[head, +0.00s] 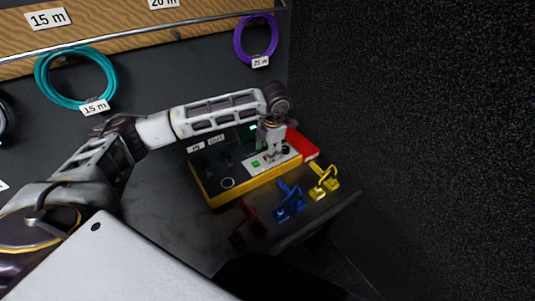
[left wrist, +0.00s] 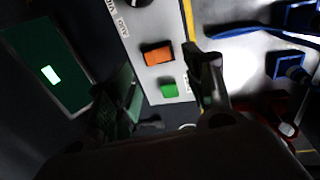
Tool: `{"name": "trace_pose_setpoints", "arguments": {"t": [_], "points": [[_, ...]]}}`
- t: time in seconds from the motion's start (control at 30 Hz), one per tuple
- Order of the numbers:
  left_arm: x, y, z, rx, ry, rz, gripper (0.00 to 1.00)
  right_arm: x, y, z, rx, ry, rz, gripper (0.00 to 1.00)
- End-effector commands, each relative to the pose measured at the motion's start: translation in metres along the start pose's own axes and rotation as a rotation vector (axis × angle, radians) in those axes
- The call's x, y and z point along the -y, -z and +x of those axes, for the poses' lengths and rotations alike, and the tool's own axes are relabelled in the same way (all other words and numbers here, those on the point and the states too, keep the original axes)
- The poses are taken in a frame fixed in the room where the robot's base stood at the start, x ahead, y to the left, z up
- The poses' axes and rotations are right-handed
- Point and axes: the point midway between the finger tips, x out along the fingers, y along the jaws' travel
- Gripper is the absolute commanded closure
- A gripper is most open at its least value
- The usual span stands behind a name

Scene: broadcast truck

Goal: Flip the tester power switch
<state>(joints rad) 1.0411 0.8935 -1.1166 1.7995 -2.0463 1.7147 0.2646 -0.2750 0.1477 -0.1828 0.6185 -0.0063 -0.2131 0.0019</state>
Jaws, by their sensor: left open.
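The tester (head: 215,187) is a dark box with a yellow edge, on the dark counter in the head view. My left gripper (head: 269,152) hangs over its light panel, fingers downward. In the left wrist view, an orange rocker (left wrist: 158,54) and a green button (left wrist: 169,88) sit on the pale panel, with a lit green screen (left wrist: 50,72) to the left. I cannot read which control is the power switch. The open fingers of my left gripper (left wrist: 166,72) stand on either side of the orange rocker and green button, with nothing between them. Contact cannot be told.
Red (head: 247,223), blue (head: 289,201) and yellow (head: 323,181) clamp-like pieces stand along the counter's front edge. A teal coil (head: 43,78) and a purple coil (head: 239,43) hang on the back wall. A dark textured wall (head: 420,120) closes the right side.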

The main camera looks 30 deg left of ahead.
Motion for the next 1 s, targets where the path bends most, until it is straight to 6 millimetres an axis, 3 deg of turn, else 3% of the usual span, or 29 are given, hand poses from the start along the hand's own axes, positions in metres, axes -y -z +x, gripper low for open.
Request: {"name": "trace_pose_setpoints", "arguments": {"t": [0.5, 0.7, 1.0], "points": [[0.000, -0.001, -0.073, 0.002, -0.001, 0.000, 0.48, -0.001, 0.001, 0.000, -0.001, -0.001, 0.000, 1.00], [0.000, 0.000, -0.085, 0.001, 0.000, 0.000, 0.48, -0.001, 0.001, 0.000, -0.001, -0.001, 0.000, 1.00], [0.000, 0.000, -0.086, 0.001, 0.000, 0.000, 0.48, -0.001, 0.001, 0.000, -0.001, -0.001, 0.000, 1.00]]}}
